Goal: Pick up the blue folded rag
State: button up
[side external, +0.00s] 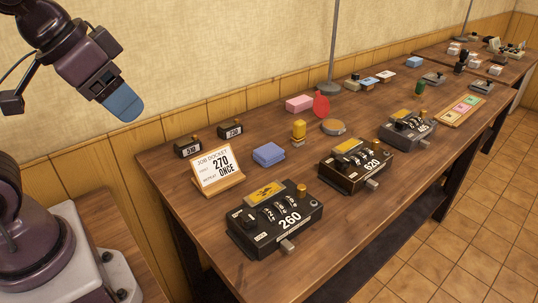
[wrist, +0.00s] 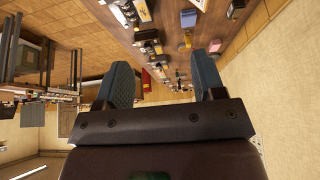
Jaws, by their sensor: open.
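The blue folded rag (side external: 268,154) lies flat on the wooden table, right of the job docket stand and behind the nearest black press. My gripper (side external: 122,103) is raised at the upper left, up and to the left of the rag and well apart from it. Its blue fingers overlap in the side view. In the wrist view my gripper (wrist: 160,68) has its two fingers spread, with nothing between them. A small blue item (wrist: 188,18) shows beyond the fingers there; I cannot tell whether it is the rag.
Near the rag on the table (side external: 215,228) are the docket stand (side external: 217,171), the black press marked 260 (side external: 275,218), a yellow-topped item (side external: 298,130) and a pink block (side external: 299,103). Another press (side external: 355,165) is to the right. A thin pole (side external: 334,45) rises behind.

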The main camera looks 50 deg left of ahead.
jog(key=o, duration=0.6)
jog(key=n+g+y, duration=0.1)
jog(key=n+g, duration=0.5)
jog(key=n, duration=1.2)
send_near(269, 150)
jog(key=f, duration=0.6)
jog(key=a+f, duration=0.1)
jog(key=f, duration=0.3)
jog(key=shift+s, duration=0.15)
